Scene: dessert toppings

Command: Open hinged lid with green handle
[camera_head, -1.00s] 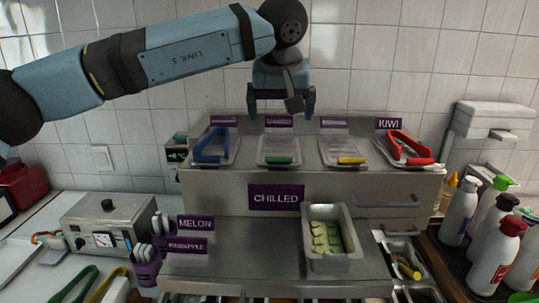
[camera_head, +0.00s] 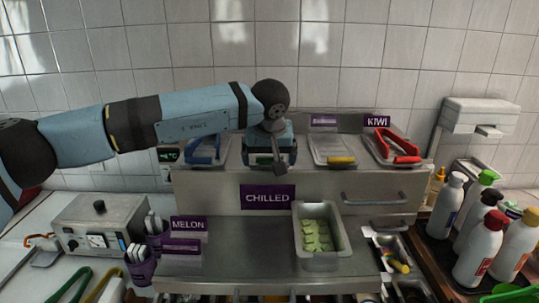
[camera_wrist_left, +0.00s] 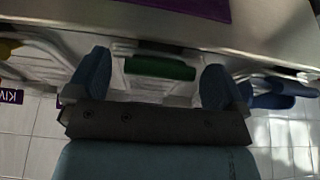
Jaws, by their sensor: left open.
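The green handle (camera_wrist_left: 160,68) of a clear hinged lid (camera_wrist_left: 150,50) shows in the left wrist view. The handle lies between the two blue fingers of my left gripper (camera_wrist_left: 155,86), with a gap on both sides. The gripper is open and empty. In the head view my left gripper (camera_head: 270,160) is over the upper shelf of the chilled unit and hides the green handle and its lid. My right gripper is not in view.
Neighbouring lids have a blue handle (camera_head: 205,148), a yellow handle (camera_head: 341,160) and a red handle (camera_head: 400,146). A metal pan (camera_head: 298,250) with green pieces stands on the lower shelf. Bottles (camera_head: 482,245) stand at the right. The tiled wall is behind.

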